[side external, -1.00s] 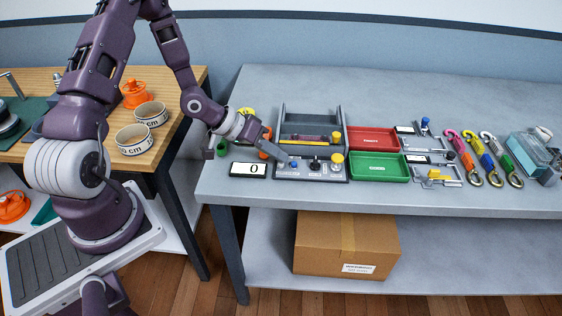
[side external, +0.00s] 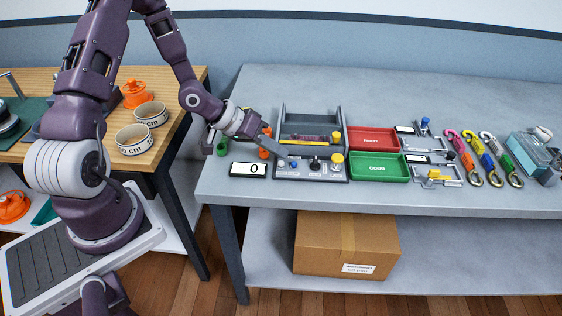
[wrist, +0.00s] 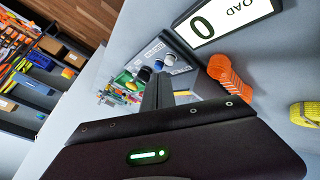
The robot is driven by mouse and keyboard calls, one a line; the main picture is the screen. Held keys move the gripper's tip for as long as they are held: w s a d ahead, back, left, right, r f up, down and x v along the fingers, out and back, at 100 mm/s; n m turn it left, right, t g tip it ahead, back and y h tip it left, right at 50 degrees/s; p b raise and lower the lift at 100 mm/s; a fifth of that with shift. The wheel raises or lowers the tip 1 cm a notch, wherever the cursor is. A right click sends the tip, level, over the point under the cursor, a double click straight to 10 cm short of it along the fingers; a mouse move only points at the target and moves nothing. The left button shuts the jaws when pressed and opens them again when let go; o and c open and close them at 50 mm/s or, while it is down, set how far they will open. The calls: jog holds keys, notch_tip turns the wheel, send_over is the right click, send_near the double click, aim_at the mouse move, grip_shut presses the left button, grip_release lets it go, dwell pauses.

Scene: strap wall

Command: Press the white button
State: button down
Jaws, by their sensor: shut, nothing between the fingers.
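The grey control panel (side external: 302,178) lies at the front left of the grey bench. In the wrist view a pale, whitish round button (wrist: 169,60) sits on this panel, beside a black knob and a blue one. In the side view I cannot pick the white button out clearly; a small blue button (side external: 293,165) shows at the panel's left end. My gripper (side external: 282,153) is shut and empty, its tip tilted down above the panel's left end. It appears clear of the buttons. In the wrist view the fingers (wrist: 158,82) hide part of the panel.
A display (side external: 248,170) reading 0 lies left of the panel. An orange object (side external: 265,150) stands beside my gripper. A yellow button (side external: 337,160) is at the panel's right end. Red (side external: 372,138) and green (side external: 380,167) trays lie to the right. The bench front is clear.

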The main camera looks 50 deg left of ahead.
aim_at(277, 168)
jog(key=shift+r, duration=0.1)
jog(key=shift+r, duration=2.4)
